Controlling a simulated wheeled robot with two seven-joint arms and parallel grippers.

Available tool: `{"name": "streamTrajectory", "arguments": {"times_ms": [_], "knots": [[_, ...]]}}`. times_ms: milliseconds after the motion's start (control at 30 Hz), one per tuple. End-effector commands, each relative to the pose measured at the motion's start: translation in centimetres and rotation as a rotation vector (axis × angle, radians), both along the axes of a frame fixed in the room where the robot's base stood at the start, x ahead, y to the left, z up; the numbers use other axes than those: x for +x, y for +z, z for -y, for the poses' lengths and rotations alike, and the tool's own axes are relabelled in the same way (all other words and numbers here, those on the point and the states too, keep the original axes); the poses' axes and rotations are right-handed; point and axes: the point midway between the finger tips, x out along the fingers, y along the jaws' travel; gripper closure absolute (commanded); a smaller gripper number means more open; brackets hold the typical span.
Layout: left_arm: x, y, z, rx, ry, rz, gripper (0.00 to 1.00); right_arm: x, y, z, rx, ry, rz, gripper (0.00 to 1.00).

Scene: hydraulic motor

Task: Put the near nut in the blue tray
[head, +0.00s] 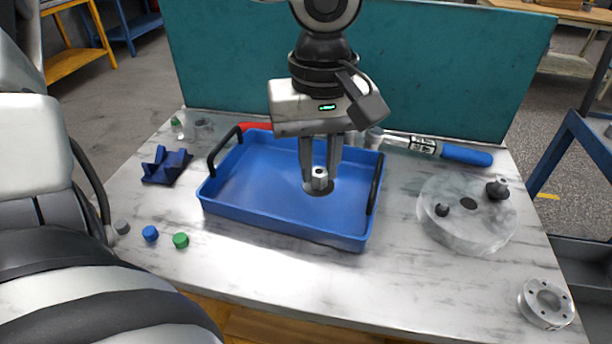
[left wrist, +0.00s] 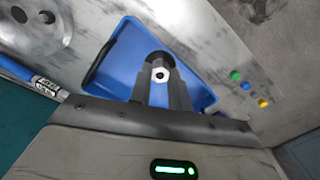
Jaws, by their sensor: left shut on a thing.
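My left gripper (head: 319,176) is over the blue tray (head: 250,208), pointing down, with its fingers shut on a silver hex nut (head: 320,180). In the left wrist view the nut (left wrist: 160,75) shows between the fingers (left wrist: 160,84), with the blue tray (left wrist: 122,58) behind. The gripper hides part of the tray's back side. My right gripper is not in view.
A round plate (head: 465,225) with dark fittings stands right of the tray, a flanged ring (head: 546,304) at front right. A blue cradle (head: 166,165) and small blue (head: 150,233) and green (head: 181,240) caps lie left. The front middle is clear.

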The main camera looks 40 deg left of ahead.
Motion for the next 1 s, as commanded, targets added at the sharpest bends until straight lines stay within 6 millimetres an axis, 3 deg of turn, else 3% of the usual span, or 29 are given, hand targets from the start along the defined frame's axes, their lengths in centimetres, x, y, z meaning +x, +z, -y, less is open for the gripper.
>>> {"name": "streamTrajectory", "arguments": {"times_ms": [333, 500, 767, 1000], "knots": [[4.6, -3.6, -6.8, -0.002, 0.008, -0.003, 1.00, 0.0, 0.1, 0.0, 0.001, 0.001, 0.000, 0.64], [6.1, -6.9, -9.0, 0.000, 0.002, -0.004, 1.00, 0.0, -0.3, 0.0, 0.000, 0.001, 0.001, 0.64], [7.1, -8.9, -10.4, 0.000, 0.000, 0.000, 1.00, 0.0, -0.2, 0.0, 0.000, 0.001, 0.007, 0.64], [7.4, -12.1, -10.9, 0.000, -0.002, -0.002, 1.00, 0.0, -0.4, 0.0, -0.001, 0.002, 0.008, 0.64]]}}
